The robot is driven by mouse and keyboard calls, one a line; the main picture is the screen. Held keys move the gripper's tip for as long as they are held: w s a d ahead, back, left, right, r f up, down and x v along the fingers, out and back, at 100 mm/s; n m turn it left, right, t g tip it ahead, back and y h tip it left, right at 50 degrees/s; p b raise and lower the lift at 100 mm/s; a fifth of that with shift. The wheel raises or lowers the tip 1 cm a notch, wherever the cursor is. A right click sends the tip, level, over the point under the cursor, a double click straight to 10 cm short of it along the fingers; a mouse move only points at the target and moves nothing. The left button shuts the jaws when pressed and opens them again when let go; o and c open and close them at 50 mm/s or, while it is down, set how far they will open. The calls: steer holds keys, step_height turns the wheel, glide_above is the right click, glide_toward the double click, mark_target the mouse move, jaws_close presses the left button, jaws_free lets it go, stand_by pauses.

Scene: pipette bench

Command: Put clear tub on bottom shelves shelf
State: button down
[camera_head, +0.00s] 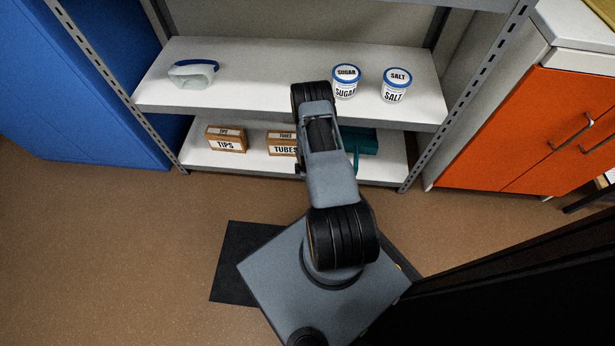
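The bottom shelf (392,165) of the grey metal rack is white and partly hidden by my arm. My arm reaches toward the rack over the middle of the view. My gripper does not show, so I cannot tell its state or whether it holds anything.
The bottom shelf holds a TIPS box (226,140), a TUBES box (281,144) and a teal object (360,141) partly behind my arm. The upper shelf (260,75) bears SUGAR (345,83) and SALT (396,86) tubs. Orange cabinet (540,130) right, blue cabinet (80,90) left.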

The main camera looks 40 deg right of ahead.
steer(key=shift+f, duration=0.1)
steer(key=c, duration=1.3)
jaws_free()
steer(key=shift+o, duration=0.2)
steer(key=shift+f, duration=0.15)
step_height(320, 180, up, 14)
steer(key=s+p, duration=0.1)
steer(key=p, duration=0.6)
steer(key=shift+a+f, duration=0.15)
steer(key=shift+a, duration=0.3)
